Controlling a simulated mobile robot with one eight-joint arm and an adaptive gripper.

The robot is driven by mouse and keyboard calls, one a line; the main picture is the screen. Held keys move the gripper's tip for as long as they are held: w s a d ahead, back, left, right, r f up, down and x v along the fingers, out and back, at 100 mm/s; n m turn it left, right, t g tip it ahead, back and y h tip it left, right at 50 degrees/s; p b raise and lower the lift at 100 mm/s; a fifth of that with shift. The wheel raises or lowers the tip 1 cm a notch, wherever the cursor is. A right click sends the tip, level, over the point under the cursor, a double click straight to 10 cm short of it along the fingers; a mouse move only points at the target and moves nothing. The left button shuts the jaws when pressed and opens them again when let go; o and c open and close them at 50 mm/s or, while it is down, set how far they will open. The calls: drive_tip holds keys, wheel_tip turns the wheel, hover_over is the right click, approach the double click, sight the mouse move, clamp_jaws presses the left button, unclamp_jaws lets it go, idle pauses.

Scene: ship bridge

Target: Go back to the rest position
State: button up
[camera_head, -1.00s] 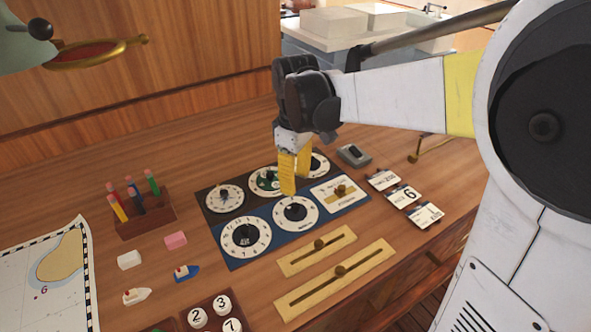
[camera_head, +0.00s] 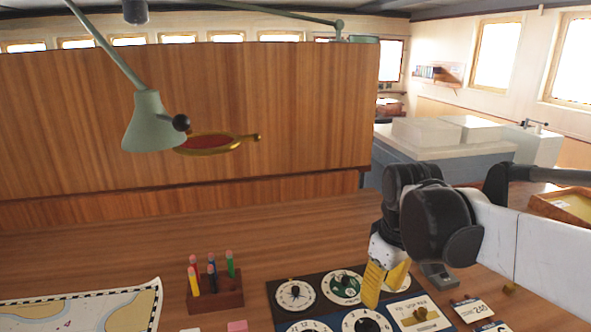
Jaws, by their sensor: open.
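My gripper (camera_head: 385,290) has yellow fingers and points down over the dial panel (camera_head: 312,272) on the wooden desk. The two fingers look slightly apart, with nothing visible between them. The fingers hide part of the panel's right side. My white and black arm comes in from the right edge. The panel's white round dials show beside the fingers, including one at the upper left (camera_head: 295,295) and a green-centred one (camera_head: 343,286). Whether the fingertips touch the panel cannot be told.
A pencil holder (camera_head: 228,297) stands left of the panel, and a chart (camera_head: 90,308) lies further left. A green lamp (camera_head: 152,125) hangs before the wooden partition (camera_head: 290,90). A grey device (camera_head: 440,276) sits right of my gripper, near cards (camera_head: 472,310). The desk's back strip is clear.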

drive_tip(key=s+f+m+t, duration=0.2)
drive_tip(key=s+m+t, duration=0.3)
drive_tip(key=s, duration=0.5)
drive_tip(key=shift+s+f+m+t, duration=0.2)
drive_tip(key=shift+s+m+t, duration=0.15)
drive_tip(key=shift+m, duration=0.45)
